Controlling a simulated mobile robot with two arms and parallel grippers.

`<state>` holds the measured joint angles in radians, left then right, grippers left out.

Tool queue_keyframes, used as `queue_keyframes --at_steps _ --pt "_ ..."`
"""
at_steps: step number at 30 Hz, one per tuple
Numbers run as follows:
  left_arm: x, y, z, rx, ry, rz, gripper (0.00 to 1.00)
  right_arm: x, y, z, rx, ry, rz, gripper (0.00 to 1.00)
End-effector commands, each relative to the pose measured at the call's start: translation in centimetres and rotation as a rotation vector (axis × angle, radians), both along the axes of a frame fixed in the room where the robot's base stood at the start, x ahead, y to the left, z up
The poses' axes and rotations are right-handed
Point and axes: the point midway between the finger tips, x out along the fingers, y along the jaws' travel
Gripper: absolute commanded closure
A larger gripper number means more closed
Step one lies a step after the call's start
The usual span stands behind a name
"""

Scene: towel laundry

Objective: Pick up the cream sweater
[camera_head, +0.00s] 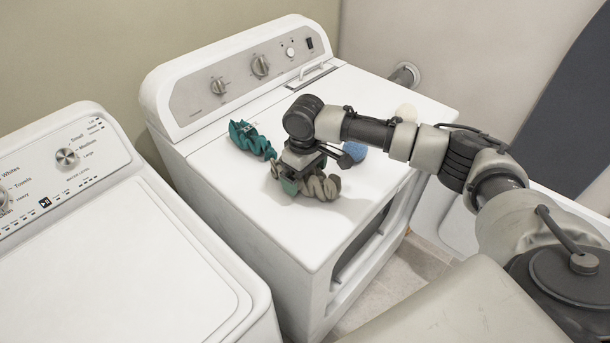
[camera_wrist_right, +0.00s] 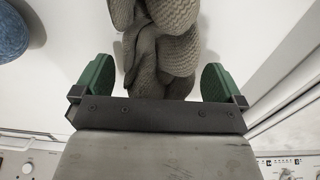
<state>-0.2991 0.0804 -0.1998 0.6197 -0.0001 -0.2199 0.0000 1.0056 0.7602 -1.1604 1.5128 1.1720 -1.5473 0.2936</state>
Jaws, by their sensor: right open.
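The cream sweater (camera_head: 322,185) is a crumpled grey-beige knit bundle on top of the dryer (camera_head: 300,235). It also shows in the right wrist view (camera_wrist_right: 165,45), between the two green fingers. My right gripper (camera_head: 300,178) is over the sweater, pointing down, and hides part of it in the head view. In the right wrist view the gripper (camera_wrist_right: 158,80) is open, with one finger on each side of the sweater and a gap beside each finger. I cannot tell whether the fingers touch the dryer top. My left gripper is not in view.
A crumpled teal cloth (camera_head: 250,139) lies on the dryer left of the gripper. A blue item (camera_head: 355,151) lies behind the wrist, and a small cream item (camera_head: 407,112) farther right. A washer (camera_head: 110,240) stands at left. The dryer's front top is clear.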

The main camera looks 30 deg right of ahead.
Motion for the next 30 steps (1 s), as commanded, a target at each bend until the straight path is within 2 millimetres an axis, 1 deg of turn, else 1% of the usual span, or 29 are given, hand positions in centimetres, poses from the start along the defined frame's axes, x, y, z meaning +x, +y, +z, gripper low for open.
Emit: queue_keyframes --at_steps 13,23,26,30 --pt "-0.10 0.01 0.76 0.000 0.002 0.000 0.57 -0.01 0.03 -0.26 0.001 0.000 0.001 0.00" --pt "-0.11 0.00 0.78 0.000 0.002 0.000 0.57 0.00 0.03 -0.38 0.001 -0.001 0.001 0.00" --pt "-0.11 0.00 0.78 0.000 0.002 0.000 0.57 -0.01 0.02 -0.38 0.001 0.000 0.000 0.14" --pt "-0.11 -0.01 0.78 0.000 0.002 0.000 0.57 -0.01 0.02 -0.38 0.000 0.000 0.000 0.35"
